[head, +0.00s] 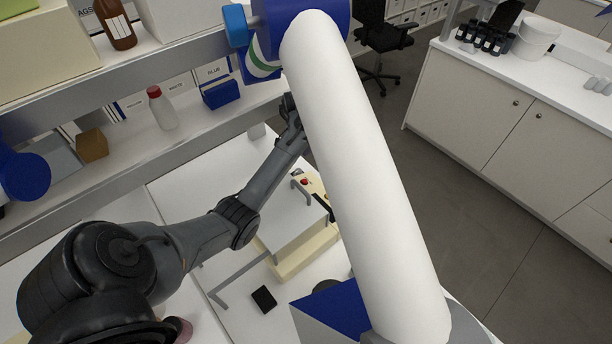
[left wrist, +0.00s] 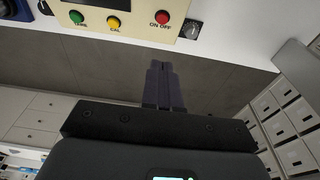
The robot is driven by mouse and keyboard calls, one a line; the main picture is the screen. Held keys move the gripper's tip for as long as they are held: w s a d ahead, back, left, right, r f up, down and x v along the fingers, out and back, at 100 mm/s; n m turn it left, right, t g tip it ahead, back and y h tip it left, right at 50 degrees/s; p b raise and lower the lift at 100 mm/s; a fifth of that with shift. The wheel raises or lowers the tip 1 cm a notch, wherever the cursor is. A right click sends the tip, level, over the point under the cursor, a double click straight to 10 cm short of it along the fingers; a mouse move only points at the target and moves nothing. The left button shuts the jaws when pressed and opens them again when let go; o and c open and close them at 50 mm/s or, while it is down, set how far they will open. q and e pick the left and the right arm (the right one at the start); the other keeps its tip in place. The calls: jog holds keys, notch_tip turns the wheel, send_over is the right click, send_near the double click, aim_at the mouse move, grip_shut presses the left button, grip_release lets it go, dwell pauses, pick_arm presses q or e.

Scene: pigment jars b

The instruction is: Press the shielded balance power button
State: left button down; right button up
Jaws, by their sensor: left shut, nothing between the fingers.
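The shielded balance (head: 300,258) stands on the white bench in the head view, cream with a grey top, partly covered by a white tube. Its cream control panel (left wrist: 130,8) crosses the top of the left wrist view. My right gripper is not in view.
A shelf with a white red-capped bottle (head: 162,107) and a blue box (head: 220,93) runs behind the bench. A small black item (head: 264,299) lies on the bench in front of the balance. Grey floor (head: 450,180) is open to the right.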

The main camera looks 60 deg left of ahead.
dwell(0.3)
pick_arm(q)
jog(key=b, duration=0.1)
send_over(306, 180)
notch_tip(306, 180, down, 12)
jog(key=shift+s+d+f, duration=0.1)
jog(key=shift+d+f, duration=0.05)
jog(key=shift+f, duration=0.1)
jog(key=shift+s+f, duration=0.25)
jog(key=shift+f, duration=0.35)
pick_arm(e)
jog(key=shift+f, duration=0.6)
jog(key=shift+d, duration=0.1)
